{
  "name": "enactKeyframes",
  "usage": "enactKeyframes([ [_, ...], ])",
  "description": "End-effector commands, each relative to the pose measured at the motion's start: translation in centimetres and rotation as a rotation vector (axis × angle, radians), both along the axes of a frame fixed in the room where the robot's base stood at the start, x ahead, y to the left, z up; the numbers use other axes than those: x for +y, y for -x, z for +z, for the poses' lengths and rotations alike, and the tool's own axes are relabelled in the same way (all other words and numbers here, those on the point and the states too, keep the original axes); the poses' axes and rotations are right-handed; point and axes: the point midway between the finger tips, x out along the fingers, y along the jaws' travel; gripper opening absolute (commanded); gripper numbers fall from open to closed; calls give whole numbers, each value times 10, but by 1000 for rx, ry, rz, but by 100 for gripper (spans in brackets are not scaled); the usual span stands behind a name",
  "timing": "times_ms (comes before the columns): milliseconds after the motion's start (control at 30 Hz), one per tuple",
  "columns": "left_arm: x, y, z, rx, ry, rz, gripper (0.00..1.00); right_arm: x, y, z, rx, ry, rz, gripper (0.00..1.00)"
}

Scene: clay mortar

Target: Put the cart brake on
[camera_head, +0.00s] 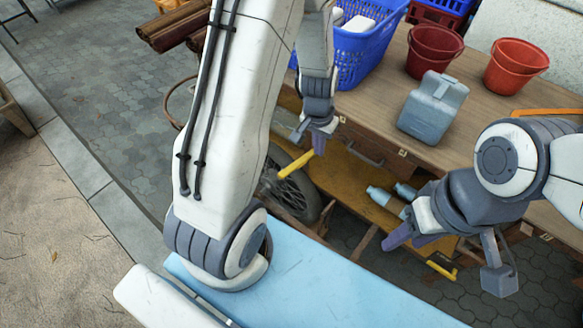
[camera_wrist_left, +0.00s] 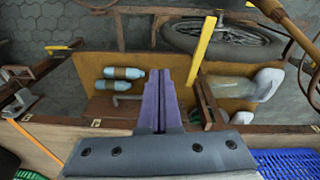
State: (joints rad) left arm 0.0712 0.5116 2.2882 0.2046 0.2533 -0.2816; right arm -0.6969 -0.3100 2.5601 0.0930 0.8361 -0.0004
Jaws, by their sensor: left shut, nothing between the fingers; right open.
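The cart brake appears to be the yellow lever (camera_head: 296,165) beside the cart wheel (camera_head: 292,190). It slants up from the wheel toward my left gripper (camera_head: 319,143). In the left wrist view the yellow lever (camera_wrist_left: 201,52) stands just ahead and right of the tips of my left gripper (camera_wrist_left: 180,85), whose purple fingers are closed together with nothing between them. I cannot tell whether the fingertips touch the lever. My right gripper (camera_head: 415,238) is open and empty over the cart's lower shelf, at the right.
The wooden cart top (camera_head: 385,115) carries a blue basket (camera_head: 366,55), two red buckets (camera_head: 434,50) and a grey jerrycan (camera_head: 432,107). Bottles (camera_head: 380,196) lie on the lower shelf (camera_head: 342,180). Another yellow handle (camera_head: 441,269) shows below my right gripper.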

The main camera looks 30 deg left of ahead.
Motion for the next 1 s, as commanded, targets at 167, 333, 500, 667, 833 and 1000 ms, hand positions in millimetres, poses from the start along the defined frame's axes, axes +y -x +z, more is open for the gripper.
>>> enactKeyframes([
  [167,67,-3,-71,5,-24,144,0,0,0,-17,0,0,0,50],
  [333,97,1,-100,2,-40,203,0,0,0,-21,0,0,0,50],
  [500,102,2,-105,0,-44,213,0,0,0,-21,0,0,0,50],
  [667,102,2,-104,0,-44,212,0,0,0,-21,0,0,0,50],
  [833,101,2,-106,1,-44,211,0,0,0,-23,0,0,0,50],
  [1000,101,1,-118,1,-43,211,0,0,0,-33,0,0,0,50],
])
